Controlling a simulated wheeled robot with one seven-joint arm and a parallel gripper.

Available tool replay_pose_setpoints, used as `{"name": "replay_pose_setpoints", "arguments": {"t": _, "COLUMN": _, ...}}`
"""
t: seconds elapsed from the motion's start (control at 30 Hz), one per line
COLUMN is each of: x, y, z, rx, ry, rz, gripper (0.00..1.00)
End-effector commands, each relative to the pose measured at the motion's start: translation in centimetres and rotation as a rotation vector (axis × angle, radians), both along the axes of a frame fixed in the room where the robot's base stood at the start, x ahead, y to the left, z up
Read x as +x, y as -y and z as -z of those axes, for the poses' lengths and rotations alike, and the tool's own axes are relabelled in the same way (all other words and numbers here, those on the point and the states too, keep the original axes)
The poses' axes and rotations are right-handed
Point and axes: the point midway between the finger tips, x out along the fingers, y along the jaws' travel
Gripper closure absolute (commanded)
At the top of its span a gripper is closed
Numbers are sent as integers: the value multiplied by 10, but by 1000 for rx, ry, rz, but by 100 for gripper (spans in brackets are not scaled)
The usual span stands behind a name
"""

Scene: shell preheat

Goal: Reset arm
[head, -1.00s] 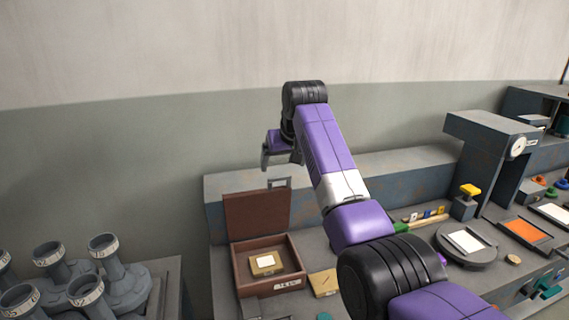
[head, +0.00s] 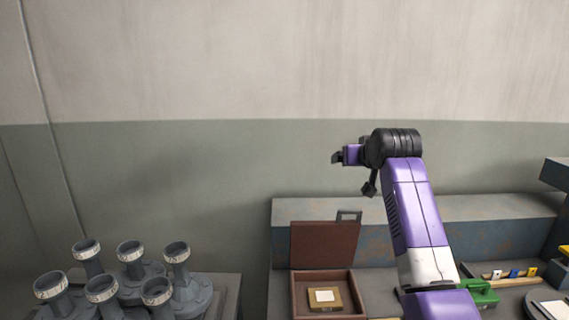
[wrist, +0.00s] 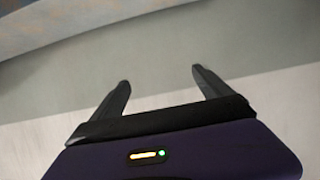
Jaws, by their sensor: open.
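My gripper (head: 338,157) is raised above the bench in the head view, at the end of my purple arm, and points left. In the wrist view its two dark fingers (wrist: 160,85) are spread apart with nothing between them. Only the wall shows beyond the fingers, with part of a grey-blue surface at the top left. My gripper touches nothing.
An open brown box (head: 356,301) with a tan and white block (head: 324,299) inside stands on the bench below my arm. Its lid (head: 324,244) is raised. Several grey tubes with marked rings (head: 130,254) stand at the lower left. The wall space left of my gripper is clear.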

Motion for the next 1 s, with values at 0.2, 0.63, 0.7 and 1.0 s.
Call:
{"name": "replay_pose_setpoints", "arguments": {"t": 0.2, "x": -18, "y": -1, "z": 39, "rx": 2, "ry": 165, "rz": -1, "gripper": 11}}
{"name": "replay_pose_setpoints", "arguments": {"t": 0.63, "x": -137, "y": -2, "z": 151, "rx": 6, "ry": 414, "rz": 0, "gripper": 11}}
{"name": "replay_pose_setpoints", "arguments": {"t": 0.7, "x": -163, "y": -2, "z": 166, "rx": 6, "ry": 442, "rz": 0, "gripper": 11}}
{"name": "replay_pose_setpoints", "arguments": {"t": 1.0, "x": -287, "y": -2, "z": 217, "rx": 6, "ry": 520, "rz": 2, "gripper": 11}}
